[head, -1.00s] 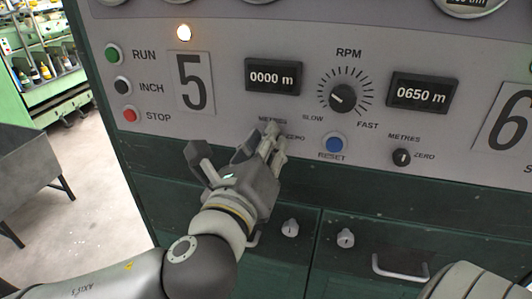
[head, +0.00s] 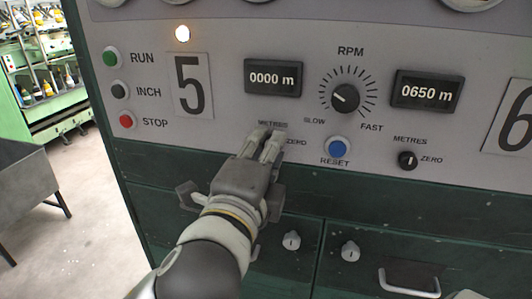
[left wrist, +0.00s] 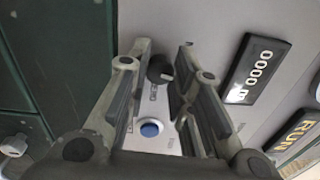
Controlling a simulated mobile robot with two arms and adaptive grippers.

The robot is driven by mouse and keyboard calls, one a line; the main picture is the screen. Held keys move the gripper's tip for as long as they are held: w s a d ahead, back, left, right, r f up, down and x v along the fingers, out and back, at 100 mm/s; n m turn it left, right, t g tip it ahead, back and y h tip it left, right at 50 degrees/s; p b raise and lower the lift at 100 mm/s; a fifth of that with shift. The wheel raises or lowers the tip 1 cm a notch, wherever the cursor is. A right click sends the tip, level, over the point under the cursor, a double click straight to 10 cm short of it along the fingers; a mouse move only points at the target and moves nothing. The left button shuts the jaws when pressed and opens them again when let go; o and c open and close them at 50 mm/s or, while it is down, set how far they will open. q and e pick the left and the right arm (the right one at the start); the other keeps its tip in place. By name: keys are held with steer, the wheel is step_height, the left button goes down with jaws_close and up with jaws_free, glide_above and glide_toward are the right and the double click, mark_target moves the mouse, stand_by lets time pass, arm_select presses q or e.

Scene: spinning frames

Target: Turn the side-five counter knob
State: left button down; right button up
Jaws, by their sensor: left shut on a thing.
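The side-five counter knob, a small black knob (left wrist: 160,68), shows between the fingers of my left gripper in the left wrist view. In the head view my fingers hide it, with parts of the METRES and ZERO labels showing around them. My left gripper (head: 264,145) is shut on this knob, fingers pointing at the panel; it also shows in the left wrist view (left wrist: 160,85). The side-five counter display (head: 273,77) above reads 0000 m. The large 5 plate (head: 190,85) is to its left.
The blue RESET button (head: 337,148) and RPM dial (head: 345,98) are right of my gripper. Another METRES knob (head: 407,160) sits below a display (head: 427,92) reading 0650 m. Green drawers with small knobs (head: 291,240) and a handle (head: 408,286) are below.

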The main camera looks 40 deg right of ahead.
arm_select(q)
steer(key=shift+n, duration=1.3)
steer(key=c, duration=1.3)
jaws_free()
steer(key=shift+o, duration=0.2)
steer(key=v, duration=1.2)
